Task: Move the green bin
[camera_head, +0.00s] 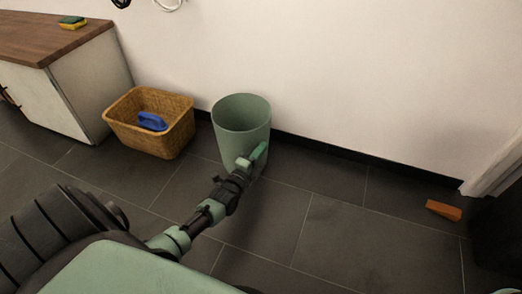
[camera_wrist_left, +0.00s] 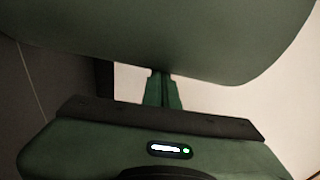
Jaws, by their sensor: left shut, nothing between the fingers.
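The green bin (camera_head: 240,118) stands upright on the dark tiled floor, close to the white wall, with its open top up. My left gripper (camera_head: 258,152) is in front of the bin's lower right side and covers part of it. It is shut with nothing between the fingers. In the left wrist view, the shut fingers (camera_wrist_left: 162,90) point toward a large green surface, the bin (camera_wrist_left: 170,35), which fills the top of the picture. I cannot tell whether the fingers touch it. My right gripper does not show.
A wicker basket (camera_head: 150,140) with a blue object (camera_head: 152,121) in it stands left of the bin. A cabinet with a wooden top (camera_head: 45,40) holds a yellow-green sponge (camera_head: 72,22). An orange wedge (camera_head: 443,210) lies at the right. Floor right of the bin is clear.

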